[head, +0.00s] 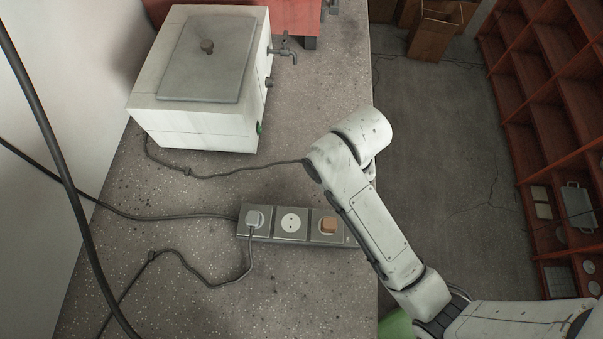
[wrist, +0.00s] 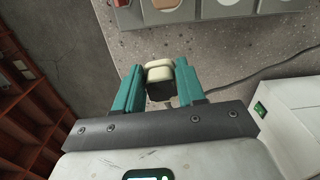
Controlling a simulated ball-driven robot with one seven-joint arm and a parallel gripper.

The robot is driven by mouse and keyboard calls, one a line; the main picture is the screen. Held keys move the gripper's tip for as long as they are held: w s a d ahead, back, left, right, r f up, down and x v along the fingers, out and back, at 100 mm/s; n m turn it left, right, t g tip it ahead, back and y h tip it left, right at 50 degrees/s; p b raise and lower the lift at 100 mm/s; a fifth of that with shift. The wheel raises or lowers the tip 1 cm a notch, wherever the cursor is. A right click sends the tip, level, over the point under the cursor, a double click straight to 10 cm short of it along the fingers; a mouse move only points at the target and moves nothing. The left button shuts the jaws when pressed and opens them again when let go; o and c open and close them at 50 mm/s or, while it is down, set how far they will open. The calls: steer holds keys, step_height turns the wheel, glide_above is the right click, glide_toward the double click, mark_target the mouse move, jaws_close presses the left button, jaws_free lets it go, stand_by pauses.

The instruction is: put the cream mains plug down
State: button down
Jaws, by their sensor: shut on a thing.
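My gripper (wrist: 159,76) shows in the wrist view with its teal fingers shut on the cream mains plug (wrist: 159,71). The plug sits between the two fingers, its pale end outward and a dark part below it. Bench surface shows beyond it. In the head view my arm hides the gripper and the plug. A dark cable (head: 230,174) runs from the white box with a tap (head: 195,130) across the bench to behind my arm's end.
Another cable (head: 190,265) loops nearby. The bench's right edge drops to the floor.

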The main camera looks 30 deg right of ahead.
steer(key=s, duration=0.1)
steer(key=m+p, duration=0.1)
steer(key=p, duration=0.1)
glide_above(302, 179)
steer(key=f, duration=0.9)
steer(key=shift+s+a, duration=0.1)
steer(key=shift+s, duration=0.1)
steer(key=shift+w+f+b, duration=0.2)
steer(key=shift+f+b, duration=0.1)
steer(key=shift+f, duration=1.4)
steer(key=shift+f, duration=0.35)
steer(key=shift+f+b, duration=0.25)
steer(key=shift+b, duration=0.1)
